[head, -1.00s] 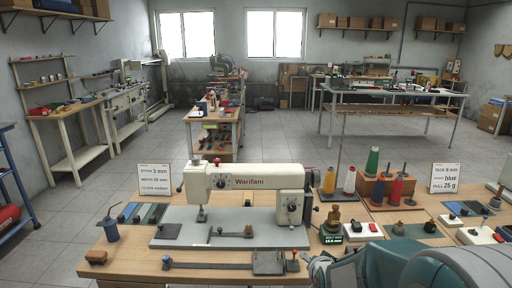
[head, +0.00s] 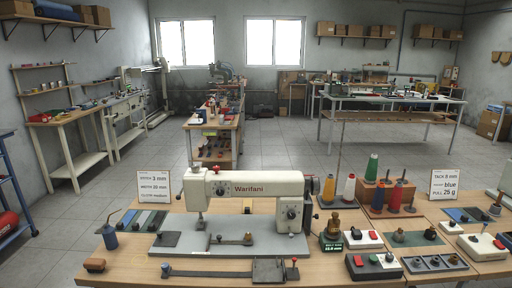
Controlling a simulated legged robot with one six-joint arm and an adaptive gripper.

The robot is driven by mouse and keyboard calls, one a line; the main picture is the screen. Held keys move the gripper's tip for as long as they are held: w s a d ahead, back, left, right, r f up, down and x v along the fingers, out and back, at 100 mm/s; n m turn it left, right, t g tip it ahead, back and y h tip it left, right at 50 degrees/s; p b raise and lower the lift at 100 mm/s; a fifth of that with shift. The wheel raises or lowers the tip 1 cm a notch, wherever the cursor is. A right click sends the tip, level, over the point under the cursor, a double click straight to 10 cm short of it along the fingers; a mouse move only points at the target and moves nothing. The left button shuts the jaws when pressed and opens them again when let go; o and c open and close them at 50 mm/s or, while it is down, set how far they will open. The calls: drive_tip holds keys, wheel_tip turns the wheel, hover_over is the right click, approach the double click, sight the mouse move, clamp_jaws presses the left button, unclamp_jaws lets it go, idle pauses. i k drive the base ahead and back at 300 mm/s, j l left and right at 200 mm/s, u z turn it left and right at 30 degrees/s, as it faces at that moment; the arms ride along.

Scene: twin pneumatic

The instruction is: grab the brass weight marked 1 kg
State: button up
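A brass-coloured weight-like piece (head: 334,222) with a knob on top stands upright at the right end of the sewing machine, by a small dark unit with a green lit display (head: 332,245). Any marking on the brass piece is too small to read, so I cannot tell if it says 1 kg. A smaller brass-toned knob (head: 248,238) sits on the machine's grey base plate. My gripper is out of view.
The white sewing machine (head: 245,187) stands mid-bench, left of the brass piece. Thread cones (head: 372,167) stand behind it to the right.

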sight(334, 222)
drive_tip(key=i, duration=1.3)
drive_tip(key=l+z, duration=0.05)
